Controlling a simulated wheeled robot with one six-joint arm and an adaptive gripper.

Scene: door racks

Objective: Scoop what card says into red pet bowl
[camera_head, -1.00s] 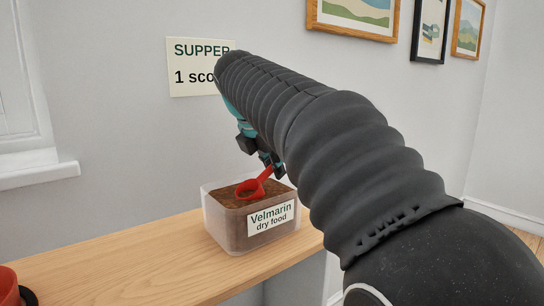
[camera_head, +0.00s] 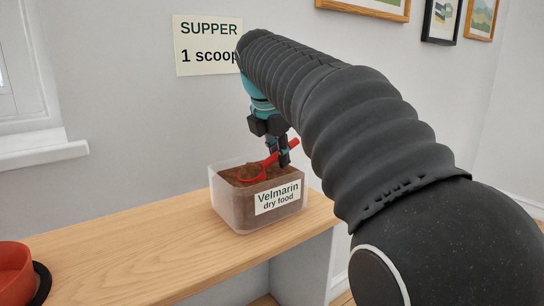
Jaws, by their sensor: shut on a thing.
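My gripper (camera_head: 283,150) is shut on the handle of a red scoop (camera_head: 250,177). The scoop's cup is at the top of a clear bin (camera_head: 237,212) of brown dry food (camera_head: 268,177), and brown food shows in the cup. I cannot tell whether the cup touches the food below. The bin's label reads "Velmarin dry food". The wall card (camera_head: 207,45) reads "SUPPER 1 scoop"; my arm covers its right edge. The red pet bowl (camera_head: 14,270) is at the lower left, cut off by the picture edge, and its inside is mostly out of view.
The bin and bowl stand on a wooden shelf (camera_head: 150,245). The shelf between them is clear. A dark round mat (camera_head: 42,285) shows at the bowl's side. A window sill (camera_head: 40,150) juts out at the left, and framed pictures hang at the upper right.

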